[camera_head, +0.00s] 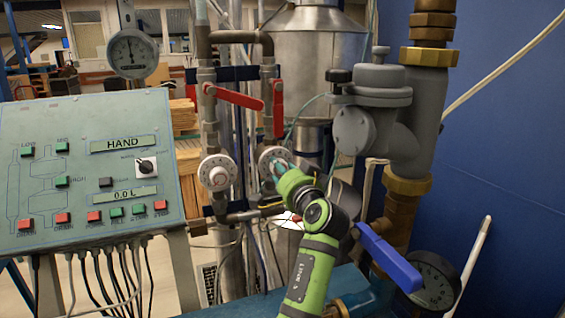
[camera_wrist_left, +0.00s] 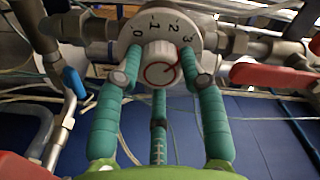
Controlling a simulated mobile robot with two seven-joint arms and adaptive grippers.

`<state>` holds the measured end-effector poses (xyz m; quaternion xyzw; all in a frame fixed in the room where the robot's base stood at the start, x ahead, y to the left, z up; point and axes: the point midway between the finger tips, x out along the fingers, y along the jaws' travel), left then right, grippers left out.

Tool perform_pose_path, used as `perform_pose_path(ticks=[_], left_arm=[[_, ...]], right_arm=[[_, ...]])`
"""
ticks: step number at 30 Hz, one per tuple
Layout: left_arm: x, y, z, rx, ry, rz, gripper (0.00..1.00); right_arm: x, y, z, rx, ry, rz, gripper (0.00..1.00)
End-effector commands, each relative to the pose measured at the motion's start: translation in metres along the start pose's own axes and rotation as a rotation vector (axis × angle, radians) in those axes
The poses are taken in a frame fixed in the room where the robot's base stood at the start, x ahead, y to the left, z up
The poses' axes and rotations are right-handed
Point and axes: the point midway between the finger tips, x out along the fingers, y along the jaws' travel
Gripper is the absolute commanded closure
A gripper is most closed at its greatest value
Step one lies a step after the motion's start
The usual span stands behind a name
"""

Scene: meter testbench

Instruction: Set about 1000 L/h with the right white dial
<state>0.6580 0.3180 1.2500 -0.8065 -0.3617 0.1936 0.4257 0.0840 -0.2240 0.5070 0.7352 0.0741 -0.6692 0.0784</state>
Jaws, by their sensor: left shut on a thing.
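The right white dial (camera_head: 268,158) sits on the right vertical pipe, partly covered by my left gripper (camera_head: 278,170). In the left wrist view, the dial face (camera_wrist_left: 160,27) shows 0, 1, 2 and 3. Its white knob (camera_wrist_left: 159,57) has a red ring-like mark; where it points is hard to read. The teal fingers of my left gripper (camera_wrist_left: 160,80) are shut on the knob from both sides, with a third finger below. The left white dial (camera_head: 217,172) is free. My right gripper is not in view.
The control panel (camera_head: 85,170) at left reads HAND and 0.0 L. Red lever handles (camera_head: 233,97) sit above the dials. A blue lever (camera_head: 388,257) and a round gauge (camera_head: 432,283) are at lower right. Grey and brass pipework (camera_head: 380,115) stands close to the right of the dial.

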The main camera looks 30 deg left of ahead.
Motion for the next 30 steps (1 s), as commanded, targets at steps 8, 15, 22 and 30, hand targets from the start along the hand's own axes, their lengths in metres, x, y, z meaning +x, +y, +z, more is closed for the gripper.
perform_pose_path(ticks=[8,15,22,30], left_arm=[[0.001,-0.013,-0.008,0.262,0.013,-0.02,0.92],[0.001,-0.012,-0.009,0.491,0.012,-0.021,0.92],[0.001,-0.012,-0.009,0.709,0.01,-0.023,0.92],[0.002,-0.011,-0.007,0.962,0.007,-0.023,0.92]], right_arm=[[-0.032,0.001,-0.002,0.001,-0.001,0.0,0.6],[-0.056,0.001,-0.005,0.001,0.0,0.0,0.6],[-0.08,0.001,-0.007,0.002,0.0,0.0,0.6],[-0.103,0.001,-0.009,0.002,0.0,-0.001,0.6]])
